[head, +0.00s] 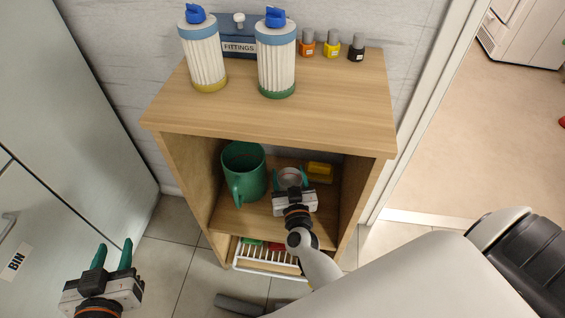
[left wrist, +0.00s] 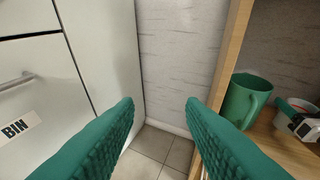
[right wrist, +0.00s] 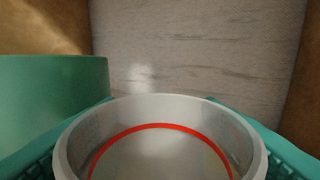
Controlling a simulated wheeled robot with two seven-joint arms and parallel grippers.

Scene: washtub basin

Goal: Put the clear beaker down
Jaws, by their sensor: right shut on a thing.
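The clear beaker (right wrist: 160,108) has a pale round rim and a red ring; it fills the lower middle of the right wrist view. My right gripper (head: 290,178) is shut on it inside the wooden cabinet's open compartment. In the head view the beaker (head: 289,174) shows only partly between the green fingers. I cannot tell whether its base touches the shelf (head: 240,218). My left gripper (head: 112,256) is open and empty, outside the cabinet at the lower left; its spread fingers also show in the left wrist view (left wrist: 160,115).
A green mug (head: 243,172) stands left of the beaker, and a yellow item (head: 320,172) lies at its right. Two filter cartridges, a blue fittings box (head: 240,46) and small bottles stand on the cabinet top (head: 330,95). A white rack (head: 265,262) is below the shelf.

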